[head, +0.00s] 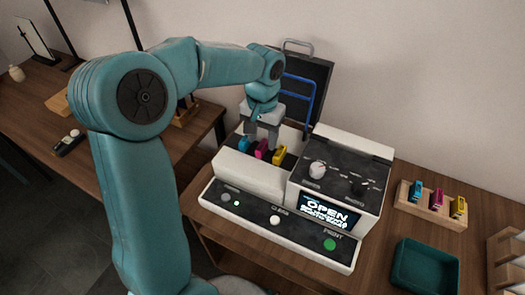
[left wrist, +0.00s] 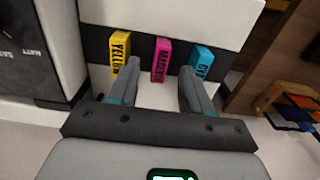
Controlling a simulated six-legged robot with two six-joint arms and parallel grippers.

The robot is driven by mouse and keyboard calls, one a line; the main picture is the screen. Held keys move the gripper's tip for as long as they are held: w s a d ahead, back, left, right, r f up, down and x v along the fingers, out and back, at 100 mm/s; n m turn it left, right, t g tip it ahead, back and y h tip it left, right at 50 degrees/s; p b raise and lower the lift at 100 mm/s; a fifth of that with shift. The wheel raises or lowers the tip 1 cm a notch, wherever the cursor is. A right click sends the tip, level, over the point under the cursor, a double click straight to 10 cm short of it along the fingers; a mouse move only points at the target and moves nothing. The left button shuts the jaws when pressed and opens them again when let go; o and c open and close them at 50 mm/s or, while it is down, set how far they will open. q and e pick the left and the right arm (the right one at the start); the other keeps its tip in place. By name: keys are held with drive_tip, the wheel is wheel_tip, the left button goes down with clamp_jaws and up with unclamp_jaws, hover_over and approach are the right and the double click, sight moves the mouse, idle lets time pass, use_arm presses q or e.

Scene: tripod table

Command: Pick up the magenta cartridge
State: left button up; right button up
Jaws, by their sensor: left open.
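The magenta cartridge (head: 262,149) stands in the open slot bay of the white printer (head: 250,178), between the cyan cartridge (head: 244,144) and the yellow cartridge (head: 279,155). In the left wrist view the magenta cartridge (left wrist: 161,62) is labelled and sits between the yellow one (left wrist: 120,50) and the cyan one (left wrist: 201,62). My left gripper (head: 263,140) points down just above the bay. It is open and empty, and its fingertips (left wrist: 160,72) lie to either side of the magenta cartridge in the wrist view. Whether they touch anything is unclear. My right gripper is out of view.
The printer's lid (head: 310,85) with a blue frame stands raised behind the bay. The control block (head: 335,190) reads OPEN. A wooden rack (head: 430,211) holds another cyan, magenta and yellow cartridge. A green tray (head: 425,268) lies in front of it.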

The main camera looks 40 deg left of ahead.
use_arm(q)
drive_tip(key=shift+f, duration=0.8)
clamp_jaws()
drive_tip(key=shift+r, duration=0.1)
